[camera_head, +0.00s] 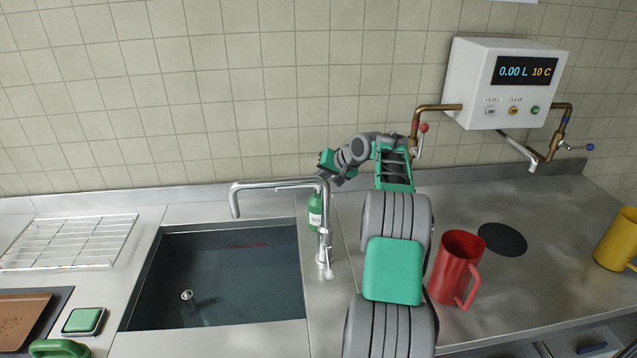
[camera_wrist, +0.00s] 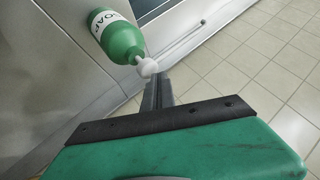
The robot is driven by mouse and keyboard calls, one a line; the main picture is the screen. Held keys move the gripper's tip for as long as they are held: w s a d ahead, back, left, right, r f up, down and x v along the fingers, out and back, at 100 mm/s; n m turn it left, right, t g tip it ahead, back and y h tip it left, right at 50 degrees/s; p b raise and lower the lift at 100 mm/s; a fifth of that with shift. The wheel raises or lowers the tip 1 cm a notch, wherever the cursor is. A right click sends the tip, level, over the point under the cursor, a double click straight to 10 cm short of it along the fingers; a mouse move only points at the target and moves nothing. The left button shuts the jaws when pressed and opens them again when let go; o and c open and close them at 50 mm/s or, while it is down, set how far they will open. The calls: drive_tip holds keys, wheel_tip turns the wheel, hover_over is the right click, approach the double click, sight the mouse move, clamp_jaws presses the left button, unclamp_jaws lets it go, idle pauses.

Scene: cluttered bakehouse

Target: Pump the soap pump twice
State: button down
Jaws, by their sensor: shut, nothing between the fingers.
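The soap pump is a green bottle (camera_head: 315,209) with a white label, standing on the steel counter behind the tap. In the head view the tap covers part of it, and its top is hard to make out beneath my gripper (camera_head: 326,168). In the wrist view the bottle (camera_wrist: 120,38) shows its label and its white pump head (camera_wrist: 148,67). My gripper's dark fingers (camera_wrist: 157,88) are shut and empty. Their tips appear at or just beside the pump head; I cannot tell whether they touch it.
The chrome tap (camera_head: 280,184) arches over the sink (camera_head: 220,275), close in front of the bottle. A red mug (camera_head: 456,268) stands right of my arm. A water dispenser (camera_head: 505,85) hangs on the wall. A wire rack (camera_head: 68,242) lies at left.

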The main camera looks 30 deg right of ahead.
drive_tip(key=shift+f, duration=0.7)
idle(0.3)
drive_tip(key=shift+a+r+p, duration=0.1)
drive_tip(key=shift+r+p, duration=0.95)
drive_tip(key=shift+r, duration=0.35)
drive_tip(key=shift+r, duration=0.1)
drive_tip(key=shift+r, duration=2.45)
